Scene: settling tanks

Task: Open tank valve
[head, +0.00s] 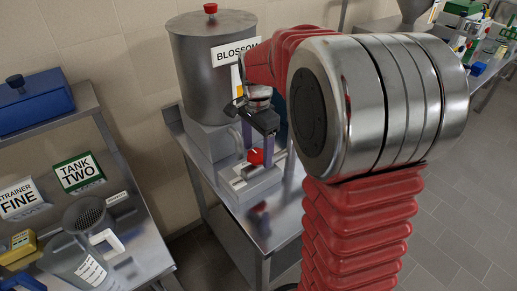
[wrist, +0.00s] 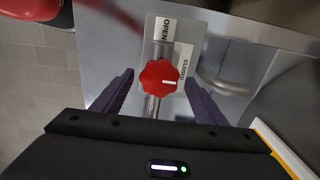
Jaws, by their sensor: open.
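The metal tank (head: 202,75) with a red lid knob and a "BLOSSOM" label stands on a steel bench. At its base is a red valve knob (head: 255,157), partly hidden by my gripper in the head view. In the wrist view the red knob (wrist: 160,76) sits on a metal pipe. Its white mark points right, towards the side with the "CLOSED" label (wrist: 182,68). The "OPEN" label (wrist: 165,29) is above the knob. My gripper (wrist: 160,82) is open, one purple finger on each side of the knob, with visible gaps; neither finger appears to touch it.
A curved metal pipe (wrist: 222,82) is right of the knob in the wrist view. Open floor lies right.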

